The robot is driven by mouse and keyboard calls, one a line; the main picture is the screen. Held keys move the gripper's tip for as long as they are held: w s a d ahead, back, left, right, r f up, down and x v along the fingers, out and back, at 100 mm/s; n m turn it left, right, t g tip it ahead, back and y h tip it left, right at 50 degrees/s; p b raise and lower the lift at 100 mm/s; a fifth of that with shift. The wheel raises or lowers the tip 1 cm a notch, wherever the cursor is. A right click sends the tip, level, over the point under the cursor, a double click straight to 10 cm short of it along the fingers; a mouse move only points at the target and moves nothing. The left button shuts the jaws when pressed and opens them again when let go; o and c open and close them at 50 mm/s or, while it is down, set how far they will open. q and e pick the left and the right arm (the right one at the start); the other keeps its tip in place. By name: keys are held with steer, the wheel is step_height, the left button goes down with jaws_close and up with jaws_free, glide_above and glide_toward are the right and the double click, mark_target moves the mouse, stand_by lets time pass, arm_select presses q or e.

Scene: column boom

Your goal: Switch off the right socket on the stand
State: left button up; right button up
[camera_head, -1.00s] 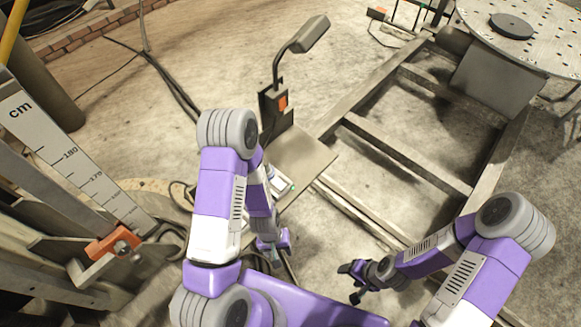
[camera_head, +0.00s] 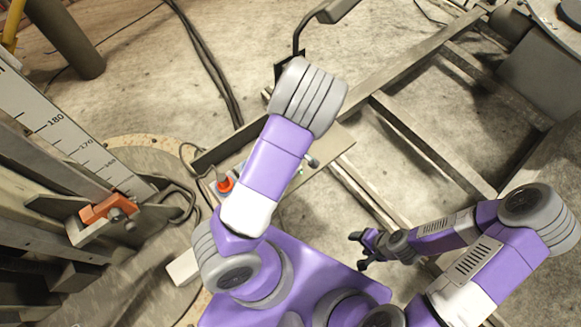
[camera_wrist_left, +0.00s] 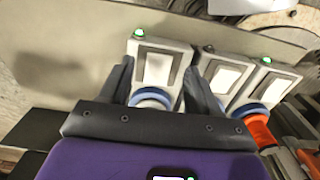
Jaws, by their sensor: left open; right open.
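In the head view my left arm hides this gripper and most of the sockets. My right gripper (camera_head: 359,251) is open and empty, low at centre right.
An orange plug (camera_wrist_left: 257,130) sits by the right-hand socket in the wrist view; orange also shows beside my left arm (camera_head: 226,184). The stand's plate (camera_head: 333,142) lies under that arm, near a lamp (camera_head: 334,10). A metal frame (camera_head: 425,140) lies right. A measuring board (camera_head: 62,130) stands left.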

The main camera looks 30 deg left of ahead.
arm_select(q)
steer(key=shift+f+b, duration=0.45)
steer(key=shift+f, duration=0.8)
steer(key=c, duration=1)
steer(key=shift+w+a+r+g+h+p, duration=0.2)
steer(key=shift+a+g+h+p, duration=0.1)
steer(key=shift+h+p, duration=0.3)
steer(key=shift+c, duration=0.2)
steer(key=shift+g+h, duration=0.3)
steer(key=shift+h, duration=0.5)
steer(key=o, duration=1)
steer(key=shift+o, duration=0.2)
